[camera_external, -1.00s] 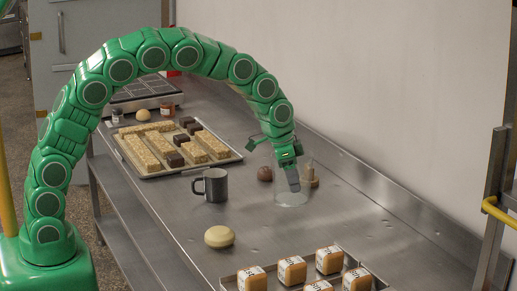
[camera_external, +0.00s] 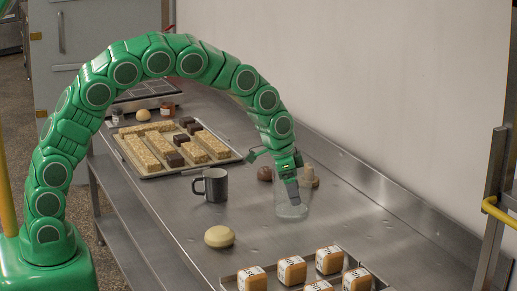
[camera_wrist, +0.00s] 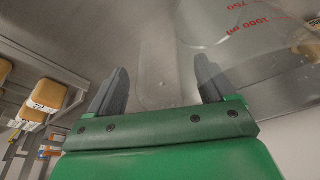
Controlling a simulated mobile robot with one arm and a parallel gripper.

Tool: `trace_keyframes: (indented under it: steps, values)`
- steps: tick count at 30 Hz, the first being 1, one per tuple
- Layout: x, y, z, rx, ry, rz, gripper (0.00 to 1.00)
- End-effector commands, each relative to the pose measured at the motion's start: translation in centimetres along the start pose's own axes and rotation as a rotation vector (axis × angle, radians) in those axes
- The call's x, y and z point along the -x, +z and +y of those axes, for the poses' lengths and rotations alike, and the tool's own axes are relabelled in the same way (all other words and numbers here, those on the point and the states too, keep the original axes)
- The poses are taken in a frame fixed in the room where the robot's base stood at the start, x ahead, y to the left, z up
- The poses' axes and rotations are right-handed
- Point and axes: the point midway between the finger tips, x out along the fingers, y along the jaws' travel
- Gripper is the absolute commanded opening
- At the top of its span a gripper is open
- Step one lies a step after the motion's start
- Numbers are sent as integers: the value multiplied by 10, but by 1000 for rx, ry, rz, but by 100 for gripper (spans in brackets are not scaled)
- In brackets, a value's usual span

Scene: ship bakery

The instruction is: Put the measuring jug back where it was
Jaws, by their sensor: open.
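The clear measuring jug (camera_external: 291,211) is upright on the steel counter, right of the dark mug. It is see-through, so its outline is faint. In the wrist view the jug (camera_wrist: 245,42) fills the upper right, with red markings including 750 and 1000 ml. My gripper (camera_external: 272,179) is open over the jug's left side, one finger overlapping the jug in the picture. In the wrist view my gripper (camera_wrist: 160,75) has a faint clear shape between its spread fingers, perhaps the jug's handle. I cannot tell whether a finger touches the jug.
A dark mug (camera_external: 215,186) and a pale round item (camera_external: 219,236) are to the left. A brown round item (camera_external: 265,174) and a wooden item (camera_external: 309,179) are behind the jug. A tray of bars (camera_external: 147,172) is at the back. Labelled blocks (camera_external: 292,270) are in front.

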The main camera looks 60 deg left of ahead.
Motion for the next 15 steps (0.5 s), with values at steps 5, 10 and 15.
trace_keyframes:
  steps: [5,10,15]
  values:
    - [1,0,0,0,0,0,82]
    - [8,-1,0,0,-1,1,82]
    - [27,-1,0,0,0,3,82]
